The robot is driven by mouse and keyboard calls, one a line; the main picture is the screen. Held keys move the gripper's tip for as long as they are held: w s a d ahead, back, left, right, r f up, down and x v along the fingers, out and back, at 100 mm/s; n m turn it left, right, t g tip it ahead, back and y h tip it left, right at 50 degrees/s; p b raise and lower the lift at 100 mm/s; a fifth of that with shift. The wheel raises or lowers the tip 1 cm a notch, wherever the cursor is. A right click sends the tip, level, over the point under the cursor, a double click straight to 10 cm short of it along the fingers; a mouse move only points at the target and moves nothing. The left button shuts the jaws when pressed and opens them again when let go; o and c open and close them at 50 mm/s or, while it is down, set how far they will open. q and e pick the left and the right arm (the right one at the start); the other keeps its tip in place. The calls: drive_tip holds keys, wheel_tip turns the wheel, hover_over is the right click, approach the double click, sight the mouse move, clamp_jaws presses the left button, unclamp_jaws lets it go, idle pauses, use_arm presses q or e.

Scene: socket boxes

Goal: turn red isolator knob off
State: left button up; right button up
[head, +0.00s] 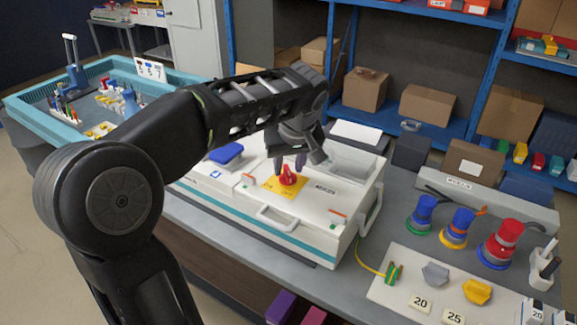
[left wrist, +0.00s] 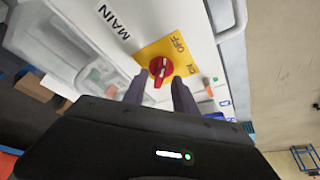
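The red isolator knob (head: 287,176) sits on a yellow plate (head: 270,184) on top of the white box (head: 225,190), beside the word MAIN. In the left wrist view the knob (left wrist: 160,67) shows a pale line on its handle, and the plate (left wrist: 181,49) carries the words OFF and ON. My left gripper (head: 289,161) points down just above the knob. Its two fingers also show in the left wrist view (left wrist: 158,88), apart, with the knob beyond and between their tips. I cannot tell whether they touch it. My right gripper is not in view.
A blue socket cover (head: 226,153) is on the box's left part. A teal-rimmed bin (head: 40,98) is at far left; shelves with cartons stand behind.

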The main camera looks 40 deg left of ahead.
use_arm(q)
drive_tip(key=v, duration=0.7)
idle(0.5)
